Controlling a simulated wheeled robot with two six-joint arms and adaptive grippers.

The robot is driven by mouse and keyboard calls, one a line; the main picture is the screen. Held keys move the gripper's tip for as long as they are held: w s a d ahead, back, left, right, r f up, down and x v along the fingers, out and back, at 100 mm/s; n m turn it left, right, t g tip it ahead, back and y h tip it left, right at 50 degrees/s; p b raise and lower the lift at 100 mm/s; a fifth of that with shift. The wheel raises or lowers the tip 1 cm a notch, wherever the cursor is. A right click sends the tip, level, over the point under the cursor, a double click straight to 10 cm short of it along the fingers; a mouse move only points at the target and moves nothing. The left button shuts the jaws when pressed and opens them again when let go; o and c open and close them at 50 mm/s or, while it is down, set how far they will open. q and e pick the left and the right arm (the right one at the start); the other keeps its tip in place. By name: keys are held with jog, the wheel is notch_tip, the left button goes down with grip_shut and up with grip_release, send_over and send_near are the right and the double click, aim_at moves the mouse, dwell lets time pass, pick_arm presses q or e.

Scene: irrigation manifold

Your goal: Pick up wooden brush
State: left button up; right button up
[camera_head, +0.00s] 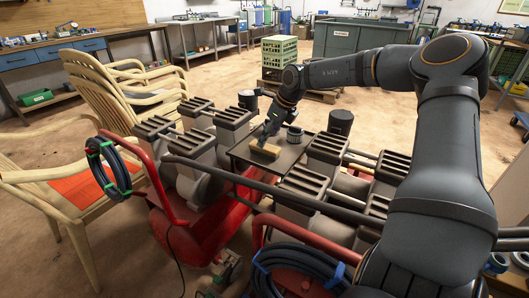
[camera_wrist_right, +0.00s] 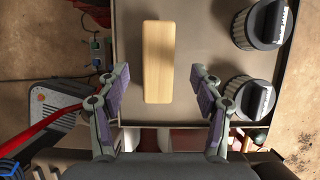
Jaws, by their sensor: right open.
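The wooden brush (camera_head: 266,149) lies on a dark tray (camera_head: 292,152) on the red manifold frame. In the right wrist view it is a pale wooden block (camera_wrist_right: 158,62), long side running up the picture. No bristles show. My right gripper (camera_head: 262,140) is just above the brush in the head view. In the right wrist view my right gripper (camera_wrist_right: 161,82) is open, with one finger on each side of the brush and a gap on both sides. Its fingers do not touch the brush. My left gripper is not in view.
Two dark ribbed caps stand on the tray's right side in the right wrist view, the upper one (camera_wrist_right: 262,24) and the lower one (camera_wrist_right: 250,97). Grey valve blocks (camera_head: 325,150) flank the tray. Coiled blue hose (camera_head: 108,168) hangs at the left, near wooden chairs (camera_head: 85,200).

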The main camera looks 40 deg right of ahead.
aim_at(266, 145)
jog(key=b+x, duration=0.1)
jog(key=x, duration=0.4)
jog(key=shift+s+f, duration=0.1)
jog(key=shift+s, duration=0.1)
pick_arm(q)
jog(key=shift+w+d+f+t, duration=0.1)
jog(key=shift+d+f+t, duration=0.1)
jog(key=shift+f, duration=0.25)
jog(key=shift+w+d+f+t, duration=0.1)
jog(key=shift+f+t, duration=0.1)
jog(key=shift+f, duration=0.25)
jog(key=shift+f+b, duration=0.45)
jog(key=shift+b, duration=0.1)
pick_arm(e)
jog(key=shift+f, duration=0.25)
